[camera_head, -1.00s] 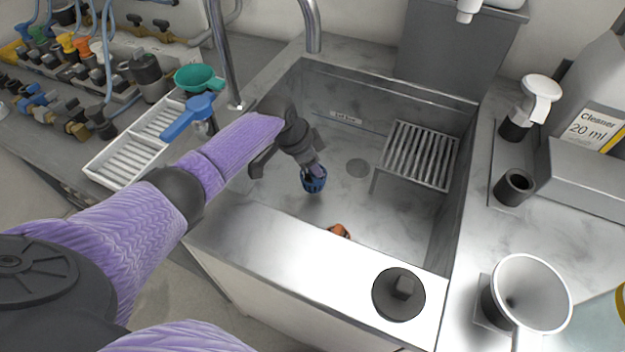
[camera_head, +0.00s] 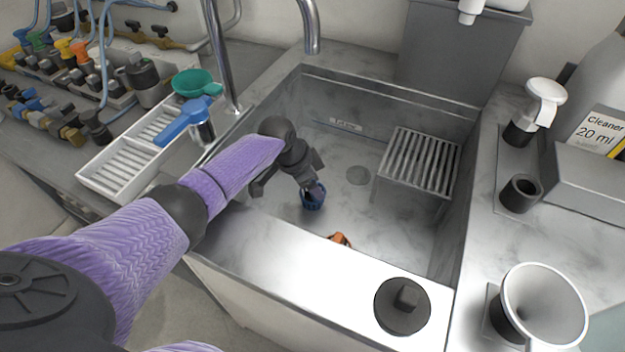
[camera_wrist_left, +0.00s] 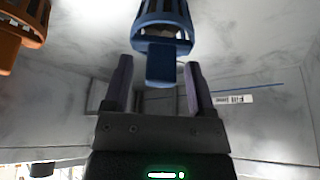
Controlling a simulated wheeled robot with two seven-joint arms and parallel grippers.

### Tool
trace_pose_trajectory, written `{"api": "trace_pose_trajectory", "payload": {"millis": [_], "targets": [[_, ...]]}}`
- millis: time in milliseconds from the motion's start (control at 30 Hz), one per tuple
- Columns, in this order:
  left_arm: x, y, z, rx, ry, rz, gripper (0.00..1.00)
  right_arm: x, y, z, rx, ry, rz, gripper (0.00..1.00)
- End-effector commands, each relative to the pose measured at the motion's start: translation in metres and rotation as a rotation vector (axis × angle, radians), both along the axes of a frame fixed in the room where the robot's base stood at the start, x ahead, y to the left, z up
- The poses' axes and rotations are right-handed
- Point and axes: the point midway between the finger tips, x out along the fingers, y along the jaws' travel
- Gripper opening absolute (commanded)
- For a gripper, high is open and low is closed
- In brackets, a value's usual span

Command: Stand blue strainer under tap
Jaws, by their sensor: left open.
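The blue strainer (camera_head: 313,200) is in the sink basin, left of the drain. In the left wrist view the blue strainer (camera_wrist_left: 163,22) shows its slotted body and a tab reaching down between my fingers. My left gripper (camera_head: 316,187) is at the strainer, open, with its fingers (camera_wrist_left: 158,70) on either side of the tab and gaps showing. I cannot tell whether the strainer stands or tilts. The tap (camera_head: 311,38) arches over the back left of the sink, its spout behind and above the strainer. My right gripper is out of view.
An orange strainer (camera_head: 340,240) lies near the sink's front wall, partly hidden; it also shows in the wrist view (camera_wrist_left: 22,35). A raised rack (camera_head: 416,165) takes the basin's right back. The drain (camera_head: 358,175) and the floor around it are clear.

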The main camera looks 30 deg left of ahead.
Motion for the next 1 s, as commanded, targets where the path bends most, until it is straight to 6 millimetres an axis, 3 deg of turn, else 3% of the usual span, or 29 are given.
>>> {"api": "trace_pose_trajectory", "payload": {"millis": [200, 400, 667, 867, 1000], "targets": [[-0.014, 0.014, 0.059, 0.002, -0.007, 0.000, 0.72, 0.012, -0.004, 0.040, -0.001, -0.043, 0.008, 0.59], [-0.029, 0.026, 0.101, 0.002, -0.004, 0.000, 0.72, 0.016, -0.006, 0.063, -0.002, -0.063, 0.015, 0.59], [-0.034, 0.031, 0.113, 0.000, -0.002, -0.001, 0.72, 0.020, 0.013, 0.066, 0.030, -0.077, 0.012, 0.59], [-0.034, 0.031, 0.113, 0.000, -0.001, 0.000, 0.72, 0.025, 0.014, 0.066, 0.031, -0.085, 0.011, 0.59], [-0.034, 0.031, 0.131, 0.000, -0.008, 0.000, 0.72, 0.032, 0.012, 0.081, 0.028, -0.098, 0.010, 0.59]]}}
